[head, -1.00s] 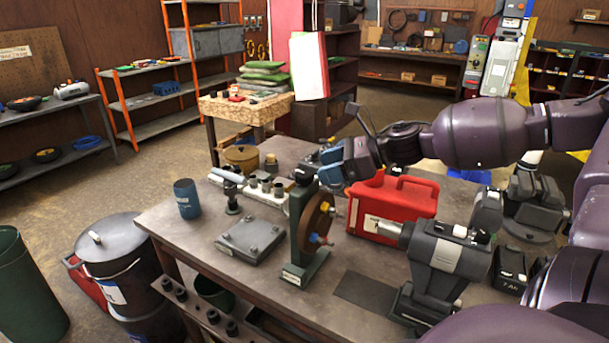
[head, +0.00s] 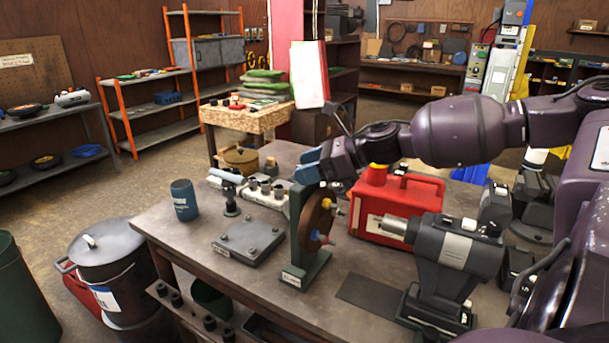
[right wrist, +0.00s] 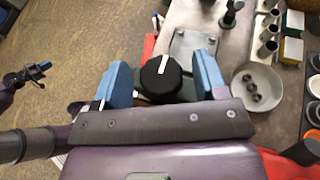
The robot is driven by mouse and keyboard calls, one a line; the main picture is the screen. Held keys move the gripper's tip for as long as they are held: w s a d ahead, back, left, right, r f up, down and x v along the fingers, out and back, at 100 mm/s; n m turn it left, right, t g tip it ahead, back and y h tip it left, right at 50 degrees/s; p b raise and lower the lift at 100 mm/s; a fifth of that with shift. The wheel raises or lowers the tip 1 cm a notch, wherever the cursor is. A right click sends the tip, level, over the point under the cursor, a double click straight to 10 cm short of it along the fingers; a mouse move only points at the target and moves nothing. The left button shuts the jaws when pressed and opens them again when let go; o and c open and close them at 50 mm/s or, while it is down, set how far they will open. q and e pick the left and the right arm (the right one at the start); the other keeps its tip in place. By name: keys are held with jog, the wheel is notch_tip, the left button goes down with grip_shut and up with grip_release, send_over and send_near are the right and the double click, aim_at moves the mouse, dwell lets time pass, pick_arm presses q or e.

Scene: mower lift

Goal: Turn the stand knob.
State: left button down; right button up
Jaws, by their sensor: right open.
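The green stand (head: 297,215) stands upright on the workbench, with a brown disc (head: 315,222) carrying small coloured pegs on its side. My right gripper (head: 309,166) is open at the stand's top and hides the knob in the head view. In the right wrist view, the round black knob (right wrist: 161,78) with a white line lies between the two blue fingers of that gripper (right wrist: 162,66). A gap shows on both sides, so the fingers look apart from it. A small purple part with a blue tip (right wrist: 38,71), seemingly my left gripper, is at the left edge; its jaws are unclear.
A red can (head: 395,207) and a grey vise-like machine (head: 455,258) stand right of the stand. A flat grey plate (head: 249,241) and a blue cup (head: 185,200) are on its left. A metal bowl (right wrist: 258,88) is near the right finger in the wrist view.

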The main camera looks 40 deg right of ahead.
jog(key=shift+w+a+f+b, duration=0.2)
jog(key=shift+w+b, duration=0.1)
jog(key=c, duration=0.8)
jog(key=shift+c, duration=0.2)
